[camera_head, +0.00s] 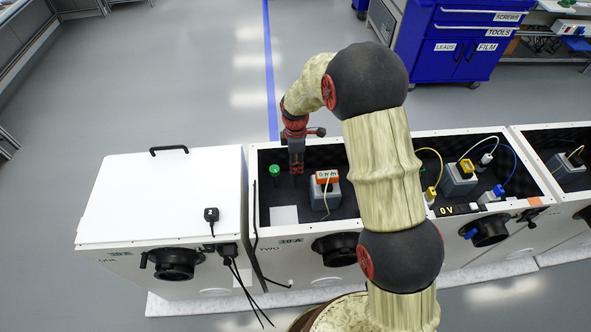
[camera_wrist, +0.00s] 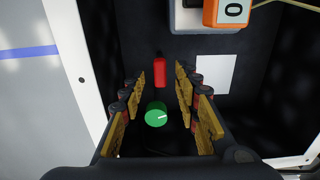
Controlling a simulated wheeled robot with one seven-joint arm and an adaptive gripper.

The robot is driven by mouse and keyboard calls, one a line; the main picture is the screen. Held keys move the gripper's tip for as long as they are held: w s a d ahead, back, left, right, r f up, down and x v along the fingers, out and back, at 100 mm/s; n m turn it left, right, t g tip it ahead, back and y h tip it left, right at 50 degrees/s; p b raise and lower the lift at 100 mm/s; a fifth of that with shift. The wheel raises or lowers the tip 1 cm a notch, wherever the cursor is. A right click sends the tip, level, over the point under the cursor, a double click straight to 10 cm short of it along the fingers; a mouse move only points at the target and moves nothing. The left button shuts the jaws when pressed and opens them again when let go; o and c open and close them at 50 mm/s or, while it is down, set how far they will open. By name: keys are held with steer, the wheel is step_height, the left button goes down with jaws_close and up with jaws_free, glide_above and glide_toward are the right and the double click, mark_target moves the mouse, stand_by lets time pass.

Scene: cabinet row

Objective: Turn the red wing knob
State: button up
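The red wing knob (camera_wrist: 161,72) shows in the wrist view as an upright red bar on the dark floor of the open box. My gripper (camera_wrist: 161,80) is open, with one finger on each side of the knob in the picture and visible gaps to both. I cannot tell how far the fingertips are above the knob's base. In the head view my gripper (camera_head: 296,168) points down into the open box marked TWO (camera_head: 310,262). The wing knob cannot be made out there from the gripper's own red parts.
A round green knob (camera_wrist: 156,114) stands close by, left of my gripper in the head view (camera_head: 274,171). A grey device with an orange top (camera_head: 327,178) and a white card (camera_head: 284,215) are in the same box. A closed white box (camera_head: 160,200) adjoins at left.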

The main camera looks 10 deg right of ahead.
mark_target(296, 179)
step_height(296, 179, down, 2)
steer(key=shift+f, duration=0.15)
steer(key=c, duration=0.3)
steer(key=c, duration=0.4)
jaws_close()
